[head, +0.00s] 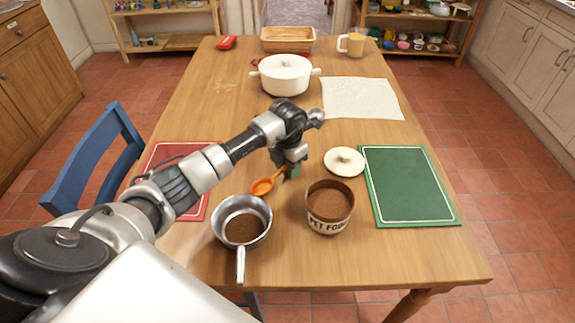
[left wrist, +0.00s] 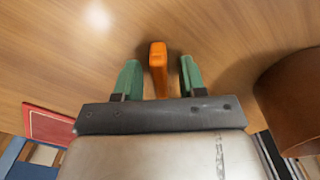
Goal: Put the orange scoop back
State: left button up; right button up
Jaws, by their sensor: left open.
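The orange scoop (head: 262,187) lies on the wooden table between the saucepan and the pet food canister, its bowl toward the left and its handle running up to my left gripper (head: 290,170). In the left wrist view the scoop's orange handle (left wrist: 158,66) stands between the two green fingertips of my left gripper (left wrist: 157,75), with a gap on each side. The gripper is open and holds nothing. The brown pet food canister (head: 329,213) stands open to the right, filled with brown contents. It also shows at the right of the left wrist view (left wrist: 290,100).
A steel saucepan (head: 241,245) with brown contents stands at front left. A cream lid (head: 344,161) lies behind the canister, beside a green mat (head: 410,188). A red mat (head: 190,207) lies under my arm. A white pot (head: 285,78) and cloth (head: 361,98) are farther back.

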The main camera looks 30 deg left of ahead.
pick_arm(q)
jog(key=shift+r, duration=0.2)
notch_tip(320, 180, up, 12)
